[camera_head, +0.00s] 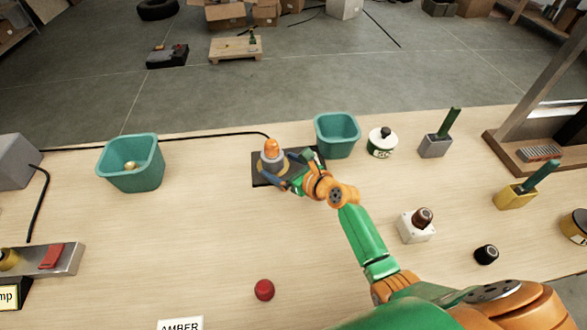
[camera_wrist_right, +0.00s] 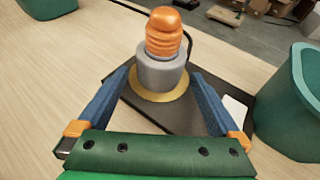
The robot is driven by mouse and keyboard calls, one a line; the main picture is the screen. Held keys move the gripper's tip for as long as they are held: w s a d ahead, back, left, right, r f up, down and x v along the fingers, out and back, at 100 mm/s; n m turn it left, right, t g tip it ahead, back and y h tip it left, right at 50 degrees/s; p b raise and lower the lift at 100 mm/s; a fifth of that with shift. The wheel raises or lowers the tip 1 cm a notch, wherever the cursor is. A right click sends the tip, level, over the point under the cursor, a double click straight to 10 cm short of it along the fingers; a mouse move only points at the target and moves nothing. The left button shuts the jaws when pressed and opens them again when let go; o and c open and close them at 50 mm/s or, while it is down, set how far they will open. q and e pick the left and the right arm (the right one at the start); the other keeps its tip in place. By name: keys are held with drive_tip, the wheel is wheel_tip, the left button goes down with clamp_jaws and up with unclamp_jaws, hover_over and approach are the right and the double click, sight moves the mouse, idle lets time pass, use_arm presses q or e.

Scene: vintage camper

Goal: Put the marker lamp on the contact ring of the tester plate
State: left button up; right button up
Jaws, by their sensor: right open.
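The marker lamp (camera_head: 271,151), an orange ribbed lens on a grey base, stands upright on the tester plate (camera_head: 262,180), a dark flat plate. In the right wrist view the lamp (camera_wrist_right: 163,55) stands on the brass-coloured contact ring (camera_wrist_right: 162,95), whose rim shows around the base. My right gripper (camera_head: 287,167) is open, with one blue finger on each side of the lamp and a gap to its base. The fingers also show in the right wrist view (camera_wrist_right: 160,98). My left gripper is not in view.
Teal bins stand left (camera_head: 131,170) and right (camera_head: 337,140) of the plate; the left one holds a small brass-coloured item. A red ball-like knob (camera_head: 264,290) lies in front. A black cable runs behind the plate. The centre-left table is clear.

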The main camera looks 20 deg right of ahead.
drive_tip(key=p+v, duration=0.1)
drive_tip(key=v, duration=0.9)
drive_tip(key=shift+p, duration=0.35)
drive_tip(key=shift+s+d+r, duration=0.1)
drive_tip(key=shift+s, duration=0.1)
